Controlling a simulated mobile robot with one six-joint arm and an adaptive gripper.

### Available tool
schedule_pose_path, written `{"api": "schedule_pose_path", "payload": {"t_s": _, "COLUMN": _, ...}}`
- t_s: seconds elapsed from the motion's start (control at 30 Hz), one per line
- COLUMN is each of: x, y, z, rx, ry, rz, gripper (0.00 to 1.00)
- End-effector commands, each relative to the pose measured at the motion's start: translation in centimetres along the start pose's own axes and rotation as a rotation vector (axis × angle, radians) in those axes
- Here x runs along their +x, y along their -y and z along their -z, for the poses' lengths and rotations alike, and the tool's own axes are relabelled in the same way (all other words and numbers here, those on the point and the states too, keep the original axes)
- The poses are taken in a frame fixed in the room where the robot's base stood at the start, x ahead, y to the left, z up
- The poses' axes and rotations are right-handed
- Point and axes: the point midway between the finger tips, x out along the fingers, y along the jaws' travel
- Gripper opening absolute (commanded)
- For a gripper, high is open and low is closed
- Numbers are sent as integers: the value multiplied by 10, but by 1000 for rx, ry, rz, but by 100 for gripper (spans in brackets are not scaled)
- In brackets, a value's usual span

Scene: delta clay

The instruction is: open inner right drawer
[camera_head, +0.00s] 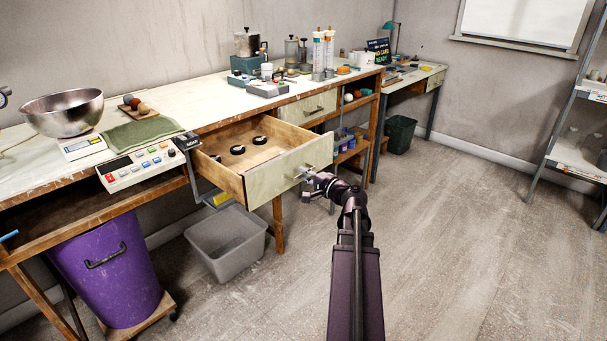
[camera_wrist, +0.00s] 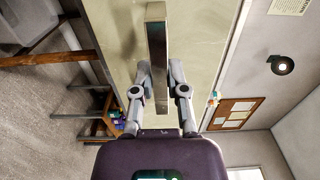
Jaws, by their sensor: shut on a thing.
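A drawer with a pale front (camera_head: 268,180) stands well out from the long workbench, and its wooden inside shows several dark round items. My gripper (camera_head: 309,177) is at its front, shut on the metal handle (camera_wrist: 157,45). In the wrist view, my gripper's fingers (camera_wrist: 159,72) lie one on each side of the handle bar, with the pale drawer front (camera_wrist: 205,35) behind. A second drawer (camera_head: 307,108) farther along the bench is closed, with its own bar handle.
A grey bin (camera_head: 228,243) stands on the floor below the open drawer. A purple bin (camera_head: 110,265) is at the left under the bench. A control panel (camera_head: 148,166) sits by the bench edge beside the drawer. The floor to the right is clear up to a metal shelf (camera_head: 570,150).

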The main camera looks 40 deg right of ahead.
Motion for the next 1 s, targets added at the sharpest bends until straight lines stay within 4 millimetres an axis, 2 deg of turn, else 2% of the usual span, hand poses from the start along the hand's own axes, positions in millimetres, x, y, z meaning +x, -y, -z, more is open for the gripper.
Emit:
{"api": "schedule_pose_path", "payload": {"t_s": 0.03, "x": 0, "y": 0, "z": 0, "rx": 0, "ry": 1, "rz": 0, "gripper": 21}}
{"api": "schedule_pose_path", "payload": {"t_s": 0.13, "x": 0, "y": 0, "z": 0, "rx": 0, "ry": 1, "rz": 0, "gripper": 51}}
{"api": "schedule_pose_path", "payload": {"t_s": 0.17, "x": 0, "y": 0, "z": 0, "rx": 0, "ry": 1, "rz": 0, "gripper": 54}}
{"api": "schedule_pose_path", "payload": {"t_s": 0.67, "x": -4, "y": 0, "z": 0, "rx": 0, "ry": -1, "rz": 0, "gripper": 54}}
{"api": "schedule_pose_path", "payload": {"t_s": 0.87, "x": -18, "y": 0, "z": 0, "rx": 0, "ry": -1, "rz": 0, "gripper": 54}}
{"api": "schedule_pose_path", "payload": {"t_s": 1.0, "x": -35, "y": 0, "z": -1, "rx": 0, "ry": -3, "rz": 0, "gripper": 54}}
